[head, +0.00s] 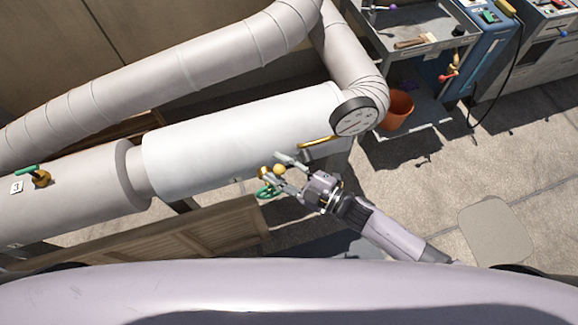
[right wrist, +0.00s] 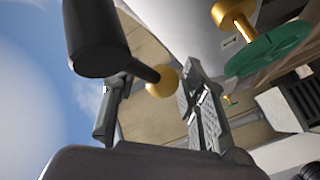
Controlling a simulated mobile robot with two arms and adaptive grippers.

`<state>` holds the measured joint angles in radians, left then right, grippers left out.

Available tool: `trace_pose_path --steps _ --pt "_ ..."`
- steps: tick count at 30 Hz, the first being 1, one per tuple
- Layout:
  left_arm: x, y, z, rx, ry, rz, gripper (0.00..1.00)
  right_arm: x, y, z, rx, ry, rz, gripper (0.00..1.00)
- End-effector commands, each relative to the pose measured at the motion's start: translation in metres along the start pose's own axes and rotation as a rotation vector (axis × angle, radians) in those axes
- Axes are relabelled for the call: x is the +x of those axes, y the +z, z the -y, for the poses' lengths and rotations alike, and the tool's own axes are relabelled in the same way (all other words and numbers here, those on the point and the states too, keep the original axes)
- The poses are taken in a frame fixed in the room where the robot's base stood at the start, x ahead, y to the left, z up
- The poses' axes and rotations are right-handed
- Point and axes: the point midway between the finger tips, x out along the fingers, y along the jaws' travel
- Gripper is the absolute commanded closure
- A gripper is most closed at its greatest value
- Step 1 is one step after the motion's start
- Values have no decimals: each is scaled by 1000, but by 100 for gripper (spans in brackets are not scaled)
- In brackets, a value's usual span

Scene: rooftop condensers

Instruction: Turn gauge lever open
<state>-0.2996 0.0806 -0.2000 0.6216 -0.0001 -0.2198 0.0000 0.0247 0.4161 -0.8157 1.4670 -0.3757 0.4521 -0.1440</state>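A round gauge (head: 354,117) with a dark rim and pale face stands at the right end of the white pipe section. A brass-coloured bar (head: 317,143) shows just below left of it. A gold ball knob (head: 279,171) lies between the fingers of my right gripper (head: 284,173). In the right wrist view the gold ball (right wrist: 163,82) sits on a short dark stem from a dark cylindrical body (right wrist: 95,38). My right gripper (right wrist: 155,108) is open around the ball, with gaps visible beside it. My left gripper is not in view.
A green handwheel (head: 268,192) sits close to my right gripper. A green-handled brass valve (head: 41,177) with a tag marked 3 is on the left pipe. A grey cart (head: 420,45), an orange bucket (head: 398,108) and blue equipment (head: 487,45) stand behind right. Floor at right is mostly clear.

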Motion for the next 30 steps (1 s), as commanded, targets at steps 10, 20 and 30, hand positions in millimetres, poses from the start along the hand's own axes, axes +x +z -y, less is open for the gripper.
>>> trace_pose_path --steps 10,20,30 --pt "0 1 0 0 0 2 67 0 0 0 0 0 0 86" --pt "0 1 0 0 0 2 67 0 0 -1 -1 1 0 100" --pt "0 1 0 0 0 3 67 0 0 -2 -1 2 0 100"
